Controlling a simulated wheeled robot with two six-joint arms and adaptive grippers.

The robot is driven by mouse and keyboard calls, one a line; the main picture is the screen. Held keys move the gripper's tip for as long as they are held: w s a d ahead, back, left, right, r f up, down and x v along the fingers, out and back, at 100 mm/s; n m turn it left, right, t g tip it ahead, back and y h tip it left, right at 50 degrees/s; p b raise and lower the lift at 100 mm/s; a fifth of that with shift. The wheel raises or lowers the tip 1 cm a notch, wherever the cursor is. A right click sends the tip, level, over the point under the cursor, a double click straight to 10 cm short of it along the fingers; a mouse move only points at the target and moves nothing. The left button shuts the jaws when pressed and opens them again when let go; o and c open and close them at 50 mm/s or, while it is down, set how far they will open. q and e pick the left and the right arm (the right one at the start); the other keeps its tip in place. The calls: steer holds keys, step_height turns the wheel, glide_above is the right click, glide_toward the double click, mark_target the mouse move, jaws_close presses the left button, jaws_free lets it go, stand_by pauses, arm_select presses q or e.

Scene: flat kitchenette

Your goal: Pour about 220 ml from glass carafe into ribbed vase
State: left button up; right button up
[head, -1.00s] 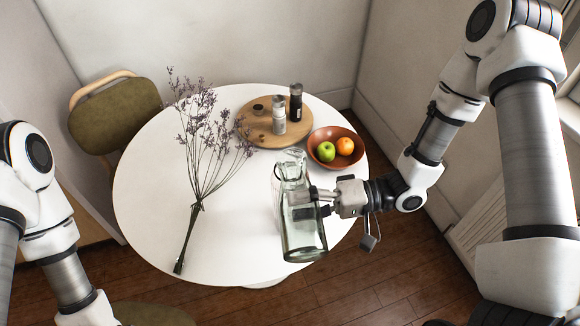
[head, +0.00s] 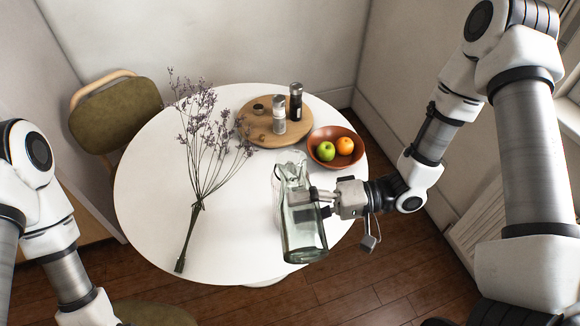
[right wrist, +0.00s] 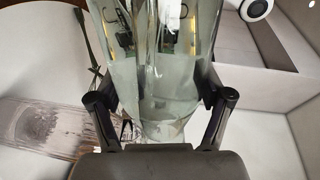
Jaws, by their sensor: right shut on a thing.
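The glass carafe (head: 303,238) is clear and greenish, held over the near right part of the round table. It leans slightly, mouth up and towards the far side. My right gripper (head: 308,200) is shut on it from the right. In the right wrist view the carafe (right wrist: 155,80) stands between the fingers (right wrist: 160,110). The ribbed vase (right wrist: 45,128) is clear glass and shows at the left of that view; in the head view it is mostly hidden behind the carafe. The water level is hard to tell. My left gripper is out of view.
Dried lavender stems (head: 200,190) lie on the white table (head: 150,200), left of the carafe. A wooden board (head: 257,131) holds two grinders and a small dark pot. A brown bowl (head: 349,158) with a green apple and an orange stands behind the gripper.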

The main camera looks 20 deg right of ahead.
steer(key=shift+r, duration=0.1)
steer(key=f+n+b, duration=0.1)
steer(key=f+b, duration=0.1)
steer(key=b, duration=0.1)
steer(key=s+f+n+b, duration=0.1)
steer(key=b, duration=0.2)
steer(key=shift+a+f+b, duration=0.1)
steer(key=shift+f+b, duration=0.2)
steer(key=shift+f, duration=0.05)
steer(key=shift+s+r+t, duration=0.1)
steer(key=shift+r+t, duration=0.05)
steer(key=shift+t, duration=0.15)
steer(key=shift+n, duration=0.3)
steer(key=shift+f+n+b, duration=0.5)
steer(key=shift+f+b, duration=0.25)
steer(key=shift+b, duration=0.15)
steer(key=shift+w, duration=0.2)
